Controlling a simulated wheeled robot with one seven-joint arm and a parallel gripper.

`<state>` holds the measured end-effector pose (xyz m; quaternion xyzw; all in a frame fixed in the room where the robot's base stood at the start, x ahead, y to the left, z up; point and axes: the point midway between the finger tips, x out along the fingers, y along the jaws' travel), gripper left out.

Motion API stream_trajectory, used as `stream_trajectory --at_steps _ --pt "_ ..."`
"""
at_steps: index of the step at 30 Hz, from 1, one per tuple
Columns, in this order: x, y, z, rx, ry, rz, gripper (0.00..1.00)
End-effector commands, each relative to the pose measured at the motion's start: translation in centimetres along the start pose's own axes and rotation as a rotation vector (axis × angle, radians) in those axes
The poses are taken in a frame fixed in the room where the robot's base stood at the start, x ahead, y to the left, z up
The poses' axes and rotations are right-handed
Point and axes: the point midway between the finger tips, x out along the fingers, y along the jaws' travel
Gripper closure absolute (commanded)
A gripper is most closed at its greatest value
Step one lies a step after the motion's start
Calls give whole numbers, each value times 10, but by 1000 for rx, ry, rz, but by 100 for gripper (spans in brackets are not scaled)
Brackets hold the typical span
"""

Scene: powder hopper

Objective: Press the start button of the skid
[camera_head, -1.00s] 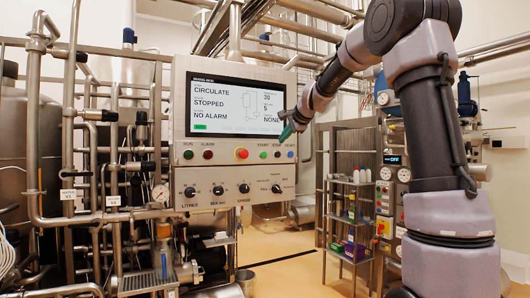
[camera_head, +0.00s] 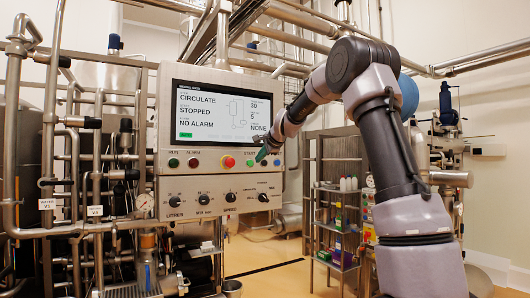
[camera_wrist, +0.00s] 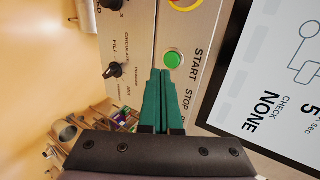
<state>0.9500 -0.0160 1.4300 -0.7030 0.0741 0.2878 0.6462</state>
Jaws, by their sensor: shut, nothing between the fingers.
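The skid's control panel (camera_head: 215,185) stands in front of me with a lit screen (camera_head: 228,112) reading CIRCULATE, STOPPED, NO ALARM. The green start button (camera_head: 250,163) is in the row under the screen, right of a red emergency stop (camera_head: 228,162). In the wrist view the start button (camera_wrist: 173,59) sits beside the word START and is fully visible. My gripper (camera_head: 262,154) has green fingers, shut and empty. In the wrist view its fingertips (camera_wrist: 162,73) lie just short of the button's edge; I cannot tell whether they touch the panel.
Selector knobs (camera_head: 263,198) line the lower panel. Steel pipework (camera_head: 50,130) fills the left. A shelf rack (camera_head: 338,215) with bottles stands behind on the right. The yellow floor (camera_head: 265,270) between is mostly clear.

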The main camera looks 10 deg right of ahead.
Motion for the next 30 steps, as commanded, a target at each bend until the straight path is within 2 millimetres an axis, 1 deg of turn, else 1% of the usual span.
stream_trajectory --at_steps 1,2,3,6,9,14,23,30 --pt "12 1 0 -1 -1 1 100" --pt "18 1 1 -1 -1 1 100" --pt "23 -5 1 -2 -2 -1 100" --pt "34 -12 1 -2 -1 -1 100" --pt "42 -17 1 -2 -1 -1 100" --pt "47 -20 0 -1 0 0 100" --pt "47 -20 0 -1 0 0 100" --pt "54 -25 0 -1 0 -2 100"
